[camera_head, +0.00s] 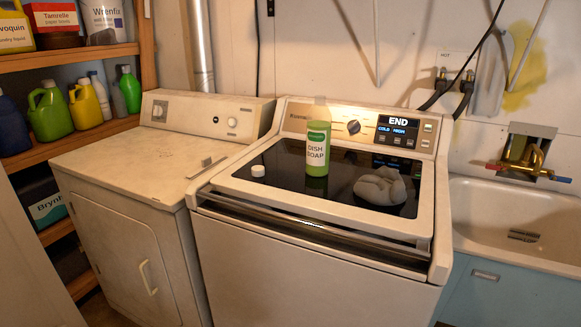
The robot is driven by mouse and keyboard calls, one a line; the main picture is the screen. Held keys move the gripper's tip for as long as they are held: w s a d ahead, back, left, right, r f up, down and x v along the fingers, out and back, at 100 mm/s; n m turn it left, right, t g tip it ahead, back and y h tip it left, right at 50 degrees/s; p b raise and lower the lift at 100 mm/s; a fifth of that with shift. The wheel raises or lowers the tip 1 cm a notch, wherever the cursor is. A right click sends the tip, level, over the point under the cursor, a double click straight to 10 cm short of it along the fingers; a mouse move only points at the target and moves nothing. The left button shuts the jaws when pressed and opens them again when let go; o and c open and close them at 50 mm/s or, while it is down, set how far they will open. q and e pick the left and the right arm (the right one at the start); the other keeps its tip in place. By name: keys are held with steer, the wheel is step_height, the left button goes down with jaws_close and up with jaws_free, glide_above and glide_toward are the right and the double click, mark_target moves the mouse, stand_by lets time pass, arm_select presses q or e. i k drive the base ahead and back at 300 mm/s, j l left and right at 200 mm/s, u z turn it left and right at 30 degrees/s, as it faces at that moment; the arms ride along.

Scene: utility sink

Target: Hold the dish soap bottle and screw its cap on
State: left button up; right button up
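The dish soap bottle (317,172) stands upright on the dark glass lid of the washing machine. It is green with a white label reading "DISH SOAP", and a pale neck shows at its top. A small white round piece that looks like the cap (257,171) lies on the lid to the left of the bottle, apart from it. Neither of my grippers is in view, and nothing holds the bottle or the cap.
A crumpled grey cloth (380,187) lies on the lid, right of the bottle. The washing machine (320,255) stands between a dryer (120,165) and a sink (510,215) with a brass tap (530,160). Shelves (70,145) with several detergent containers are at left.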

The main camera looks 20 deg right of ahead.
mark_target(318, 117)
steer(key=i+j+z, duration=0.15)
steer(key=j+z, duration=0.25)
steer(key=i+j+z, duration=0.1)
steer(key=j+z, duration=0.15)
steer(key=z, duration=0.15)
steer(key=j+z, duration=0.8)
steer(key=i+l, duration=0.05)
